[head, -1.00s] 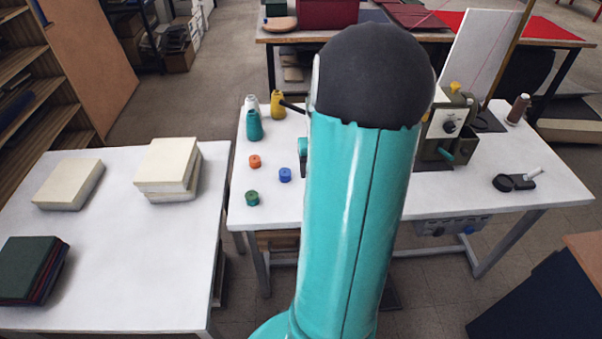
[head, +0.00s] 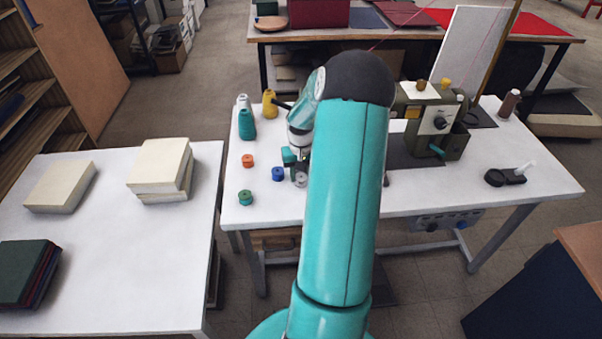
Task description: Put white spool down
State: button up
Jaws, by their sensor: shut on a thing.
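My gripper (head: 293,171) is in the head view, low over the left part of the white sewing table (head: 410,204), partly hidden behind my teal arm. It is shut on the white spool (head: 301,180), a small pale grey-white shape at its fingertips. Whether the spool touches the tabletop is too small to tell. A blue spool (head: 278,174) stands just left of the gripper. An orange spool (head: 248,161) and a green spool (head: 245,197) stand further left.
White (head: 243,102), teal (head: 247,126) and yellow (head: 269,105) thread cones stand at the table's back left. A sewing machine (head: 430,120) stands right of my arm. A separate table (head: 120,240) with books is at the left. The front left tabletop has free room.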

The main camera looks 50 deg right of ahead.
jog(key=shift+f, duration=0.1)
jog(key=o, duration=0.7)
jog(key=shift+c, duration=0.2)
